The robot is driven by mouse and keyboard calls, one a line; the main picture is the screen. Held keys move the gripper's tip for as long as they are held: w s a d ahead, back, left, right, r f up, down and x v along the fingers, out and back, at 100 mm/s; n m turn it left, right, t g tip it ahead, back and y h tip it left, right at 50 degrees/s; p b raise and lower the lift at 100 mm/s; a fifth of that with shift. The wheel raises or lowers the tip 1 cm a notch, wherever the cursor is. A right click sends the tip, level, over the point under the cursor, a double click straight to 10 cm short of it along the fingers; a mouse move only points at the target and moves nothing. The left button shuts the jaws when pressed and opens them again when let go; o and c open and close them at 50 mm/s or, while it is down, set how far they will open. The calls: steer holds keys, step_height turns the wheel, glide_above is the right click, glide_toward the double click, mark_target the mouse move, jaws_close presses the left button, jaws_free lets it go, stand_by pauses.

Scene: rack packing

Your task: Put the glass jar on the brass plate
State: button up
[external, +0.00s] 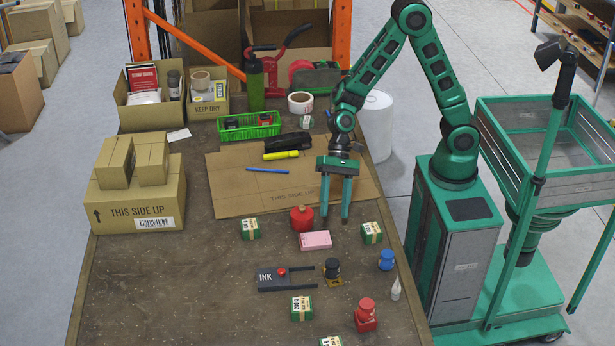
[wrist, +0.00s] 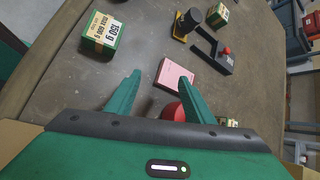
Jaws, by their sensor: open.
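I cannot make out a clear glass jar or a brass plate in either view. My gripper (external: 335,214) is open and points down over the cardboard sheet's near edge; nothing shows held between its fingers (wrist: 160,77). A red round object (external: 302,219) is beside its left finger; it is partly hidden in the wrist view (wrist: 173,111). A pink block (external: 315,240) lies just in front, also in the wrist view (wrist: 174,75). A black knobbed object (external: 332,266) stands on a small yellow base, by the dark INK holder (external: 275,279).
Several green-and-white boxes (external: 371,232) are scattered about. A blue object (external: 386,260), a white bottle (external: 396,289) and a red object (external: 366,315) stand at right. The table's left front is clear.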

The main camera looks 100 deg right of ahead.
steer(key=s+d+r+n+h, duration=0.25)
steer(key=s+d, duration=0.25)
steer(key=d, duration=0.5)
steer(key=s+d+r+n+h, duration=0.25)
steer(key=s+d+h, duration=0.2)
steer(key=d, duration=0.65)
steer(key=s+d+r, duration=0.2)
steer(key=s+d, duration=0.1)
steer(key=s, duration=0.3)
steer(key=s+d+r+n+g, duration=0.1)
steer(key=s+d+r, duration=0.1)
steer(key=s+d, duration=0.2)
steer(key=s+d+r+n+g+h, duration=0.1)
steer(key=s+d, duration=0.2)
steer(key=s, duration=0.7)
steer(key=shift+d+r, duration=0.35)
steer(key=shift+r, duration=0.05)
steer(key=shift+w+f, duration=0.25)
steer(key=shift+w, duration=0.3)
stand_by(3.0)
